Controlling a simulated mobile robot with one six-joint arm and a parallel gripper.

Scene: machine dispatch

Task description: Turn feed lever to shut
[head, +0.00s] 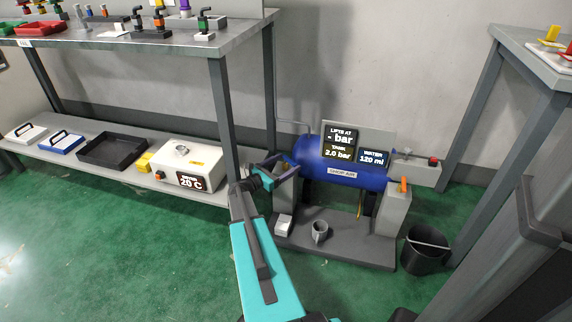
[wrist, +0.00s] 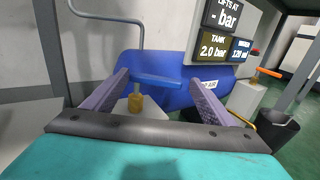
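A blue tank (head: 342,168) marked "SHOP AIR" lies across two grey supports; it also fills the middle of the wrist view (wrist: 205,65). A flat blue lever (wrist: 157,80) shows between my fingers in the wrist view, near a brass-yellow fitting (wrist: 136,102). An orange lever (head: 403,185) stands at the tank's right end and also shows in the wrist view (wrist: 269,72). No label tells which is the feed lever. My gripper (head: 288,162) is open at the tank's left end, with purple fingers apart and nothing visibly gripped.
Signs above the tank read "LIFTS AT - bar" (head: 341,135), "TANK 2.0 bar" (head: 338,152) and "WATER 120 ml" (head: 373,158). A grey cup (head: 320,232) and white block (head: 283,225) are on the base. A shelf table (head: 222,42) stands left; a black bin (head: 425,252) stands right.

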